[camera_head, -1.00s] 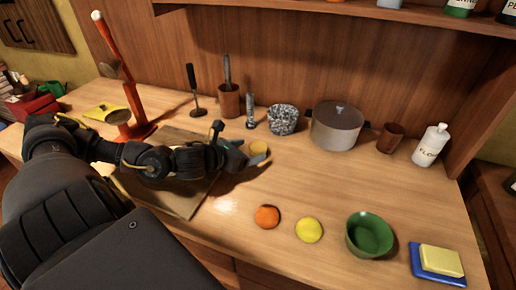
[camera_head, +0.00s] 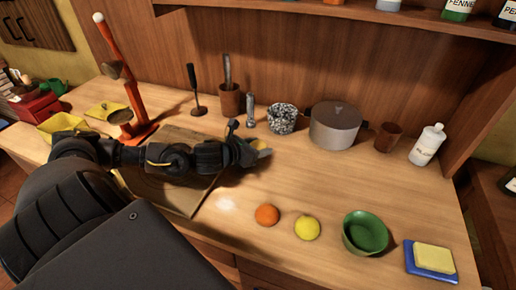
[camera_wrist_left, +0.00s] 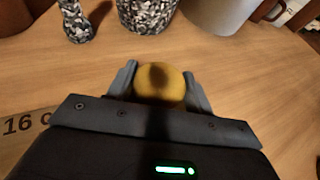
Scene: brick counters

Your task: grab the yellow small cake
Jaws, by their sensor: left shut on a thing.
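The yellow small cake (camera_wrist_left: 160,83) is round and sits between the two fingers of my left gripper (camera_wrist_left: 160,92) in the left wrist view. The fingers touch its left and right sides, so the gripper is shut on it. In the head view my left gripper (camera_head: 257,154) is over the counter, right of the cutting board. Only a small bit of the cake (camera_head: 258,144) shows there; the gripper hides most of it. My right gripper is not in view.
An orange round thing (camera_head: 267,215), a yellow round thing (camera_head: 307,228), a green bowl (camera_head: 365,233) and a blue dish (camera_head: 432,275) stand along the front right. A speckled pot (camera_head: 282,119) and a grey pot (camera_head: 335,126) stand behind. The counter's middle right is clear.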

